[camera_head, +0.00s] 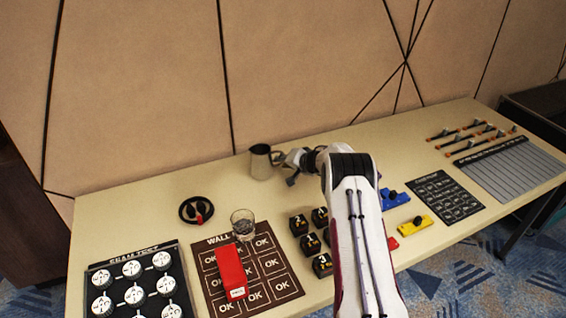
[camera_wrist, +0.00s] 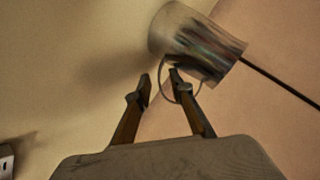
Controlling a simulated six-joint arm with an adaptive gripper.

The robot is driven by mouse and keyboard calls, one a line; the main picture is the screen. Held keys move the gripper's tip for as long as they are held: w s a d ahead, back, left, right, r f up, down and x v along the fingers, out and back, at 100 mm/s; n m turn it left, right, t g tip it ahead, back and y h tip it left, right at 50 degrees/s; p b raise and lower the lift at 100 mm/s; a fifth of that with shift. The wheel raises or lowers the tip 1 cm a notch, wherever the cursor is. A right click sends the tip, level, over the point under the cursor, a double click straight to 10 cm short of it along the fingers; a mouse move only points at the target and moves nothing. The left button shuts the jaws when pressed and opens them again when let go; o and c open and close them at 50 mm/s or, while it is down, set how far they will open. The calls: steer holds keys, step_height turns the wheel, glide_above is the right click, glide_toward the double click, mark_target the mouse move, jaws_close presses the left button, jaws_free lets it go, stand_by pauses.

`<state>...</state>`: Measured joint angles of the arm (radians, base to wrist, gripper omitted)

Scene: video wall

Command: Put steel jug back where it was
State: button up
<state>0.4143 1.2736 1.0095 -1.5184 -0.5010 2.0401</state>
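The steel jug (camera_head: 260,162) stands upright near the back edge of the table, left of my gripper (camera_head: 288,163). In the wrist view the jug (camera_wrist: 196,42) is at the top, with its thin looped handle toward my gripper (camera_wrist: 160,75). The two fingers are apart, with a gap between the tips. The right fingertip overlaps the handle loop in the picture; I cannot tell whether it touches. Nothing shows clamped between the fingers.
A glass (camera_head: 242,224) and a red box (camera_head: 232,271) are on the brown OK mat (camera_head: 284,284). Black numbered cubes (camera_head: 311,243) sit beside it. A black round item (camera_head: 196,210) lies left of the jug. The table (camera_head: 130,205) is bare at back left.

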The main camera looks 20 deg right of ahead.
steer(key=shift+r, duration=0.15)
steer(key=shift+s, duration=0.1)
steer(key=v, duration=1.1)
steer(key=shift+s+r, duration=0.25)
steer(key=shift+s, duration=0.05)
stand_by(0.4)
stand_by(0.4)
